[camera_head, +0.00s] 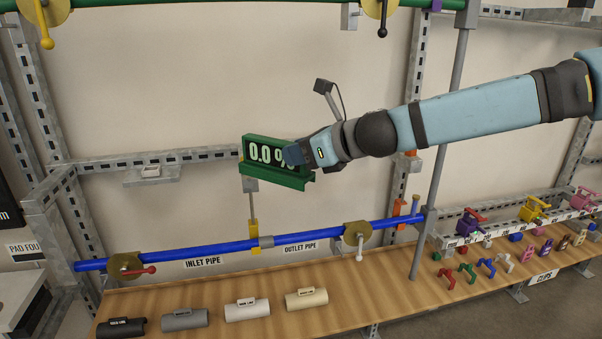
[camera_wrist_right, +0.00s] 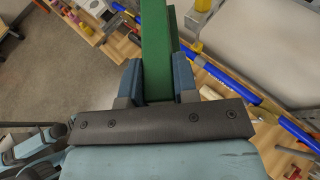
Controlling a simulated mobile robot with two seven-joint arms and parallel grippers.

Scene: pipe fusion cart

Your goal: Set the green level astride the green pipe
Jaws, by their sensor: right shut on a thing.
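The green level (camera_head: 262,177) has a dark display reading "0.0 %" and is held in the air in front of the wall, above the blue pipe and below the green pipe. My right gripper (camera_head: 293,156) is shut on its right part, covering the end of the display. In the right wrist view the level (camera_wrist_right: 157,45) shows as a green bar between the two blue fingers (camera_wrist_right: 158,82). The green pipe (camera_head: 240,4) runs along the top edge of the head view, apart from the level.
A blue pipe (camera_head: 220,249) with valves crosses below, over a wooden shelf (camera_head: 350,300) holding several pipe sleeves (camera_head: 247,309) and coloured clips (camera_head: 467,273). A grey upright post (camera_head: 440,150) stands at right. Valves (camera_head: 380,8) hang from the green pipe.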

